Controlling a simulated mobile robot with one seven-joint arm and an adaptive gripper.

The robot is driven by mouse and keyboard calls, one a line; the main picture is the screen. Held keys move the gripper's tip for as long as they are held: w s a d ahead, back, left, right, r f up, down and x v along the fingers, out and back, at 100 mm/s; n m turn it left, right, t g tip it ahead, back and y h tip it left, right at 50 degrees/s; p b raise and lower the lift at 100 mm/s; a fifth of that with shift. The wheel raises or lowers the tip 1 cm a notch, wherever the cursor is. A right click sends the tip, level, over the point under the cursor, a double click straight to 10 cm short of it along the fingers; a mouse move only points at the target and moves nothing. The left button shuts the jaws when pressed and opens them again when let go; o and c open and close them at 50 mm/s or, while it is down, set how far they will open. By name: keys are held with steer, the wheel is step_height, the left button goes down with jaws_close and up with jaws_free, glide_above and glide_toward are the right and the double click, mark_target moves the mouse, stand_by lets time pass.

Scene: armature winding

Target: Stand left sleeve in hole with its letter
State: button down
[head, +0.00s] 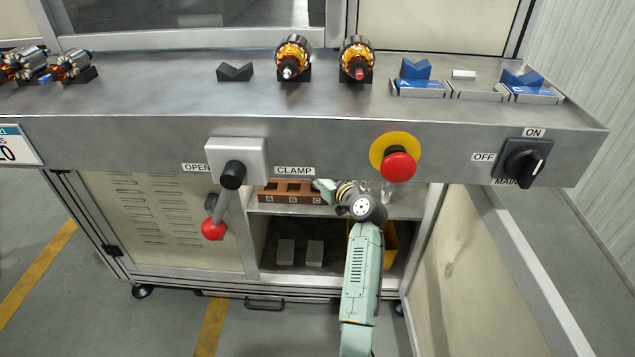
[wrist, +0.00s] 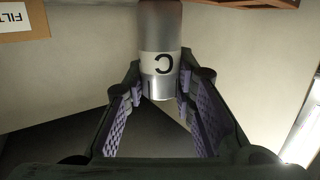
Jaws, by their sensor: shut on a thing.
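My gripper (wrist: 163,88) is shut on a grey metal sleeve (wrist: 160,25) with a white band bearing a dark letter C, which appears turned over in the wrist view. The sleeve stands between the two purple-padded fingers, and its top is cut off by the picture edge. In the head view the brown hole block (head: 287,198) lettered A, B, C sits on the cabinet shelf. My arm reaches into the cabinet just right of the block, and its fingers and held sleeve are hidden there. Part of a brown block (wrist: 250,3) shows at the top right of the wrist view.
Two pale upright cylinders (head: 387,192) stand on the shelf right of my arm. A yellow bin (head: 390,248) and two grey blocks (head: 315,253) are below. The bench edge overhangs the opening, with a clamp lever (head: 223,205) and red stop button (head: 399,166) on its front.

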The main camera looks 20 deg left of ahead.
steer(key=shift+f+b, duration=0.55)
steer(key=shift+f, duration=1.1)
steer(key=shift+f+b, duration=0.25)
steer(key=shift+b, duration=0.05)
steer(key=c, duration=1.3)
jaws_free()
steer(key=shift+c, duration=0.2)
steer(key=shift+r, duration=0.1)
steer(key=shift+r+p, duration=0.15)
steer(key=shift+p, duration=0.15)
steer(key=b+v, duration=0.1)
steer(key=v, duration=1.1)
